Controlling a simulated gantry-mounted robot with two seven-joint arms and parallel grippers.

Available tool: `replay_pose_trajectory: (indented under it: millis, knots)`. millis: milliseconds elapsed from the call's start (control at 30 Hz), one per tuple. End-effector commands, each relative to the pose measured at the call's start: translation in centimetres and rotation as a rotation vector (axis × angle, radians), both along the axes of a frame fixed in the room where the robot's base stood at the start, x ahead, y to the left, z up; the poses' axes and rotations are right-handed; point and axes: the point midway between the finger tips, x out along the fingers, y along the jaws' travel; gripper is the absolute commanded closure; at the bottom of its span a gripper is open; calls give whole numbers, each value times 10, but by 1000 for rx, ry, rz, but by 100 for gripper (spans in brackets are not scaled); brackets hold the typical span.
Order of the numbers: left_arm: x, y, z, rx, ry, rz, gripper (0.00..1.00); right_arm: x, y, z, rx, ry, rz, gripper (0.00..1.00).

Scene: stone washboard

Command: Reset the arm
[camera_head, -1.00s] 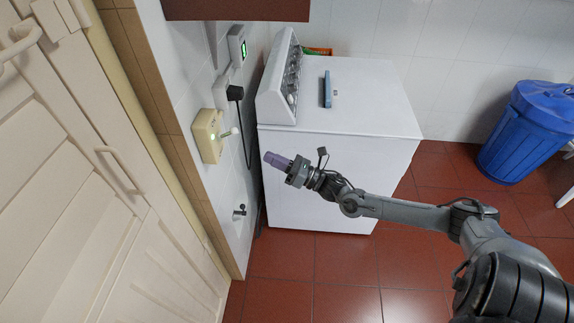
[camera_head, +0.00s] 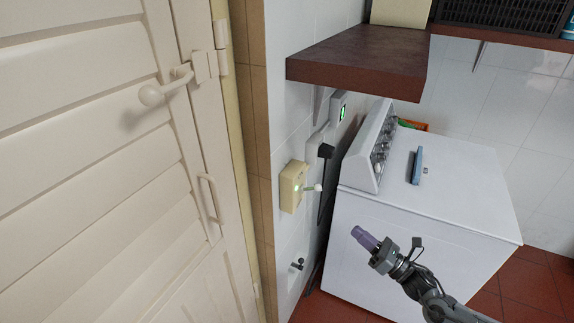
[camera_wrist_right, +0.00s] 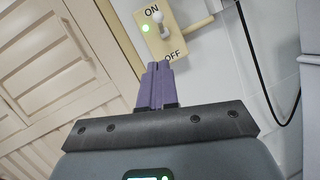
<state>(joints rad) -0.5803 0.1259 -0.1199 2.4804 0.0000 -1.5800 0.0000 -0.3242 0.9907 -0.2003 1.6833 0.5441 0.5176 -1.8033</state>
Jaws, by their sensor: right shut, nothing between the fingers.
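My right gripper (camera_head: 357,233) has purple fingers that are shut with nothing between them. In the head view it hangs in front of the white washing machine's front-left side, to the right of and below the wall switch. In the right wrist view the shut fingers (camera_wrist_right: 156,72) point up at the switch plate (camera_wrist_right: 163,33), overlapping its lower edge. The cream switch box (camera_head: 292,186) has a green light and a lever pointing out. In the wrist view the lever (camera_wrist_right: 157,17) is near the ON label, with OFF below. My left gripper is not in view.
A louvred cream door (camera_head: 90,150) with a knob and handle fills the left. A dark wooden shelf (camera_head: 360,62) juts out above the switch. The white washing machine (camera_head: 440,230) stands right. A black plug (camera_head: 326,151) and a small tap (camera_head: 297,264) are on the wall.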

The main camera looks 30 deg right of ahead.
Motion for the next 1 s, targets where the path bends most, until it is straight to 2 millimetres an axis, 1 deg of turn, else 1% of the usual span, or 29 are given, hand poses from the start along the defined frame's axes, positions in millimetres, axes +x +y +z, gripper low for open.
replay_pose_trajectory:
  millis: [167, 267, 300, 367, 400, 467, 500, 667, 700, 800, 867, 900, 1000]
  knots:
    - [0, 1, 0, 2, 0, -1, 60, -14, 7, -28, 63, 34, -22, 100]
    - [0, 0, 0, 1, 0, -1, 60, -28, 28, -42, 159, 42, -32, 100]
    - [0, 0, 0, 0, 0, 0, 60, -34, 41, -47, 209, 48, -31, 100]
    - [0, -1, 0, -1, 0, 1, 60, -41, 60, -54, 298, 76, -50, 100]
    - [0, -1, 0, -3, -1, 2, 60, -45, 74, -60, 378, 113, -67, 100]
    - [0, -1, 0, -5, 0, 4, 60, -49, 93, -69, 534, 198, -99, 100]
    - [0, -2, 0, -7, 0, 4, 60, -52, 106, -76, 657, 268, -122, 100]
    - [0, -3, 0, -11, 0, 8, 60, -66, 152, -97, 1146, 556, -219, 100]
    - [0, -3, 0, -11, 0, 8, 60, -71, 162, -100, 1264, 626, -248, 100]
    - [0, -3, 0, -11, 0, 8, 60, -87, 187, -107, 1546, 791, -343, 100]
    - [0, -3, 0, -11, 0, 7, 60, -99, 199, -109, 1701, 878, -416, 100]
    - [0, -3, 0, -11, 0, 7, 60, -109, 207, -110, 1799, 931, -472, 100]
    - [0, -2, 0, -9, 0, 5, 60, -133, 221, -111, 2006, 1031, -635, 100]
